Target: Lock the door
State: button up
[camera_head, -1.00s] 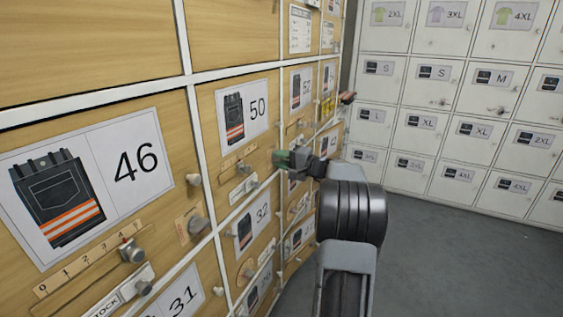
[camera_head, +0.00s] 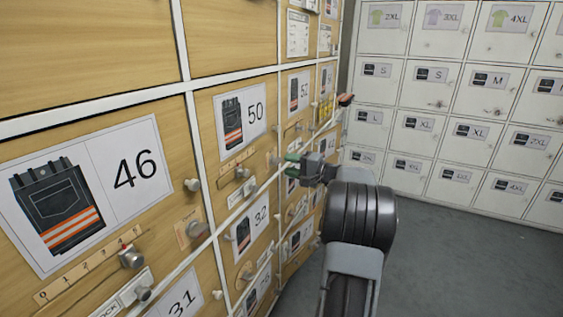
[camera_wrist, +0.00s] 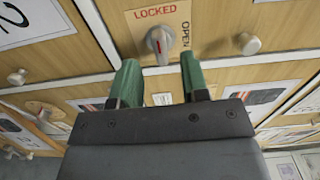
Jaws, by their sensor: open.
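My gripper (camera_head: 292,165) has green fingers and is at the wooden locker doors in the head view. In the wrist view my gripper (camera_wrist: 160,75) is open and empty, its fingers apart just below a grey lock knob (camera_wrist: 157,42). The knob sits on a tan plate (camera_wrist: 178,14) with red LOCKED above and OPEN down the right side. The knob's grip stands upright, in line with LOCKED, with a red mark on it. The fingers do not appear to touch it. A round pull knob (camera_wrist: 247,43) is to the right on the wooden door. The arm hides part of the doors in the head view.
Neighbouring wooden doors carry knobs, dials and labels, such as door 46 (camera_head: 150,110) and door 50 (camera_head: 262,145). White lockers (camera_head: 440,90) line the back wall. The grey floor (camera_head: 440,260) at the right is clear.

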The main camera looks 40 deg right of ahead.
jog(key=p+v, duration=0.1)
jog(key=v, duration=0.8)
jog(key=shift+s+p, duration=0.3)
jog(key=shift+p, duration=0.05)
jog(key=shift+d, duration=0.15)
jog(key=a+r+n+g+p, duration=0.2)
jog(key=a+r+g+p, duration=0.4)
jog(key=a, duration=0.5)
jog(key=a+r+n+g+p, duration=0.2)
jog(key=a+r+g+p, duration=0.15)
jog(key=a+p, duration=0.55)
jog(key=s+a+r+n+g+h+p, duration=0.2)
jog(key=s+a+r+n+h+p, duration=0.6)
jog(key=s+a+r+p, duration=0.4)
jog(key=s+a+p, duration=0.1)
jog(key=p, duration=0.4)
jog(key=shift+r+g, duration=0.3)
jog(key=shift+g, duration=0.05)
jog(key=shift+s+a, duration=0.1)
jog(key=shift+s, duration=0.05)
